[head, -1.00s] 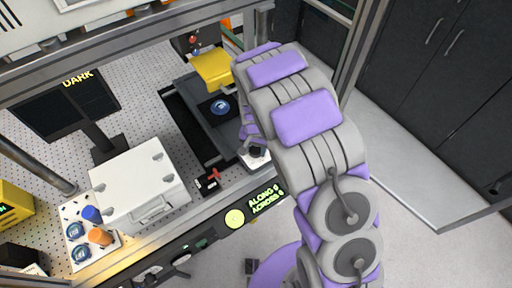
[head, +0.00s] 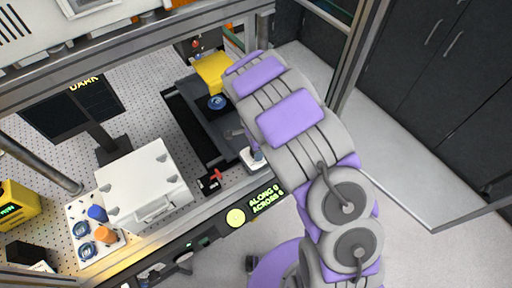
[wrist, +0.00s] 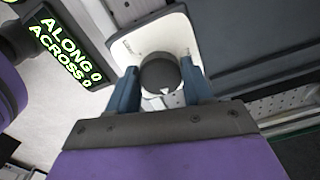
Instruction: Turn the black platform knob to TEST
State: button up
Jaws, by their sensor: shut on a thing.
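The black platform knob (wrist: 158,72) is round and sits on a white rounded plate (wrist: 126,48) in the wrist view. A small white pointer mark on the knob faces the bottom of the wrist picture, towards my gripper's palm. My gripper (wrist: 160,78) is shut on the knob, with one blue-grey finger on each side. Small print on the plate is too small to read, and part of the plate is hidden by the fingers. In the head view the white plate (head: 250,160) shows at the bench's front edge, with my arm over it.
A display (head: 264,199) reads ALONG and ACROSS beside a yellow-green round button (head: 236,217). A dark platform (head: 205,112) carries a blue disc (head: 217,102) behind the knob. A red-handled part (head: 211,180) and a white box (head: 145,184) stand to the left. Metal frame posts surround the bench.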

jog(key=m, duration=0.2)
jog(key=m+p, duration=0.1)
jog(key=shift+w+r+m, duration=0.15)
jog(key=shift+w+m, duration=0.05)
jog(key=shift+m, duration=0.2)
jog(key=m+p, duration=0.1)
jog(key=m, duration=0.3)
jog(key=shift+p, duration=0.3)
jog(key=m, duration=0.4)
jog(key=shift+m+p, duration=0.35)
jog(key=shift+m, duration=1.65)
jog(key=o, duration=1)
jog(key=shift+a+f, duration=0.1)
jog(key=shift+f, duration=0.1)
jog(key=shift+o, duration=0.2)
jog(key=shift+r, duration=0.1)
notch_tip(320, 180, up, 17)
jog(key=shift+b, duration=0.4)
